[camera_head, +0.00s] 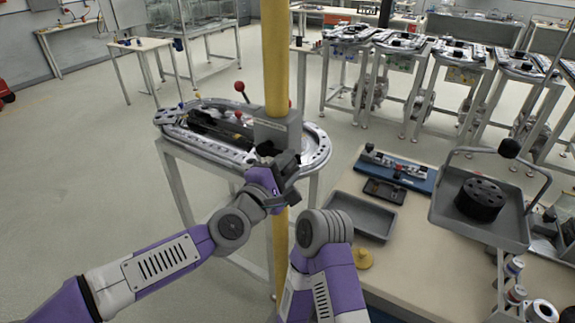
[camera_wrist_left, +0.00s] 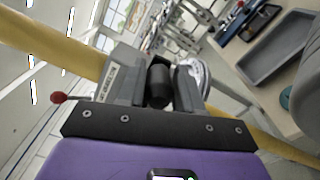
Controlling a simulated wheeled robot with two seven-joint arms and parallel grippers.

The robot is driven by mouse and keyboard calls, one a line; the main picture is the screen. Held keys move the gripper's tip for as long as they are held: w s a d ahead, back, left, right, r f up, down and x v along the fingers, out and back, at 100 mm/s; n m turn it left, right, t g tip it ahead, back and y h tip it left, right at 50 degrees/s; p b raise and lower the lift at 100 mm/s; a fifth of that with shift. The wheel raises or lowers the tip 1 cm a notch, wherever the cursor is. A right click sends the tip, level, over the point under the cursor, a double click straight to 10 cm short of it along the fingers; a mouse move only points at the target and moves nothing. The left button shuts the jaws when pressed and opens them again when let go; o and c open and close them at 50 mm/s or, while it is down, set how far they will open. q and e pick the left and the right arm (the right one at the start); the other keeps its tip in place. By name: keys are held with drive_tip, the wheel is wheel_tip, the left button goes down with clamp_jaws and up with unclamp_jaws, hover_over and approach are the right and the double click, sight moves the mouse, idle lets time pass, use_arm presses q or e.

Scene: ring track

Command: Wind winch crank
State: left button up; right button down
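The winch is a grey box (camera_head: 282,128) on a yellow vertical pole (camera_head: 275,60), in front of the oval ring track. My left gripper (camera_head: 284,168) is at the winch, just below the box. In the left wrist view, the dark cylindrical crank handle (camera_wrist_left: 159,84) sits between the two grey fingers of my left gripper (camera_wrist_left: 158,95), which look closed against its sides. The rest of the crank is mostly hidden behind the gripper. My right arm shows at the lower middle, but its gripper is not in view.
The oval ring track (camera_head: 178,131) stands on a frame behind the pole, with red-knobbed levers. At right, a workbench (camera_head: 405,220) carries a grey bin (camera_head: 361,216) and a blue-based fixture (camera_head: 412,176).

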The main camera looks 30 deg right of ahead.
use_arm(q)
drive_tip(key=o, duration=0.3)
drive_tip(key=shift+w+f, duration=0.1)
drive_tip(key=shift+f, duration=0.1)
drive_tip(key=shift+a+r, duration=0.1)
drive_tip(key=shift+r, duration=0.05)
drive_tip(key=v, duration=0.7)
drive_tip(key=shift+a+b, duration=0.25)
drive_tip(key=shift+b, duration=0.1)
